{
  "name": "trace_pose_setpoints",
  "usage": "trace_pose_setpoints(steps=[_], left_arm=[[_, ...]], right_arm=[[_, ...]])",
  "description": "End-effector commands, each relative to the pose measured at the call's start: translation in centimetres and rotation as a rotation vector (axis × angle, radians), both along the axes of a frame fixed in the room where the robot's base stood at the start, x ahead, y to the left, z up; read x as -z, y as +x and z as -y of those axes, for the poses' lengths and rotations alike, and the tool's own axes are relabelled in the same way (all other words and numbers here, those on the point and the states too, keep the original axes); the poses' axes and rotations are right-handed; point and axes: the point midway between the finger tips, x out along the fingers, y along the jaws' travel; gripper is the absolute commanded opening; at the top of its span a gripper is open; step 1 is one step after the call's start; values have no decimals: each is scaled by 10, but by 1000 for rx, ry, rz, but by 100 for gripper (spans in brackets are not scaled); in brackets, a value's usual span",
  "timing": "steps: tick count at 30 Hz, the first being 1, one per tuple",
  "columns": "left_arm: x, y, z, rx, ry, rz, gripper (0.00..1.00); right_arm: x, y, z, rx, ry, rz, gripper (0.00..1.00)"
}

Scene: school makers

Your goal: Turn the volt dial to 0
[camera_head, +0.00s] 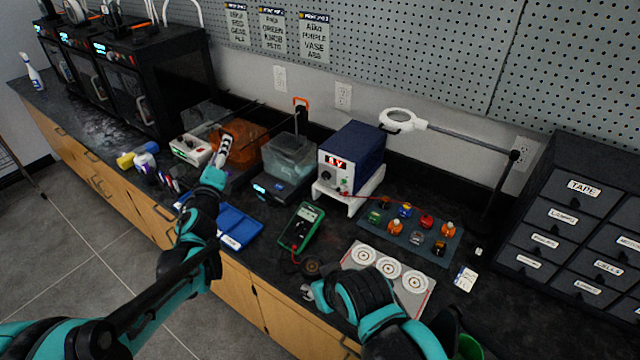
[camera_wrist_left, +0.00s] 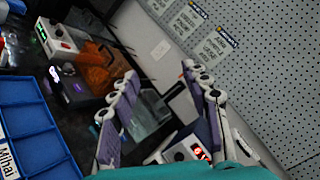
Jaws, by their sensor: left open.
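The blue power supply (camera_head: 352,152) with a white front stands on a white stand at the back of the bench. Its red display (camera_head: 335,162) is lit, but the reading is too small to be sure of. A dark dial (camera_head: 326,176) shows on the front below the display. My left gripper (camera_head: 223,150) is open and empty, to the left of the supply, above the bench. In the left wrist view the two fingers (camera_wrist_left: 160,110) are spread, and the supply's display (camera_wrist_left: 200,153) shows low between them, partly hidden by my own wrist. My right gripper (camera_head: 308,292) is low, near the front edge.
A clear container (camera_head: 290,155) on a scale and an orange bin (camera_head: 240,145) stand left of the supply. A green multimeter (camera_head: 302,228) lies in front, its leads nearby. A blue tray (camera_head: 238,226) is at the front edge. A magnifier lamp (camera_head: 398,120) overhangs behind.

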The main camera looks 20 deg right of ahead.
Motion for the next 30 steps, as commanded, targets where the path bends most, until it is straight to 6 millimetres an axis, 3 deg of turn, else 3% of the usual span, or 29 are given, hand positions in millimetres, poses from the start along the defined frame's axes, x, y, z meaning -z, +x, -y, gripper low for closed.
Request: trace_pose_setpoints(steps=[1, 6, 10, 12, 16, 30], left_arm=[[20, 6, 33, 71, 102, 69, 47], [94, -4, 135, 312, 456, 333, 47], [151, -23, 187, 452, 646, 495, 47], [174, -33, 203, 504, 712, 558, 47], [196, -42, 219, 554, 775, 617, 47], [200, -11, 276, 560, 783, 625, 47]], right_arm=[[4, 0, 0, 0, 0, 0, 40], [11, 0, 0, 0, 0, 0, 40], [14, 0, 0, 0, 0, 0, 40], [16, 0, 0, 0, 0, 0, 40], [17, 0, 0, 0, 0, 0, 40], [37, 0, 0, 0, 0, 0, 40]])
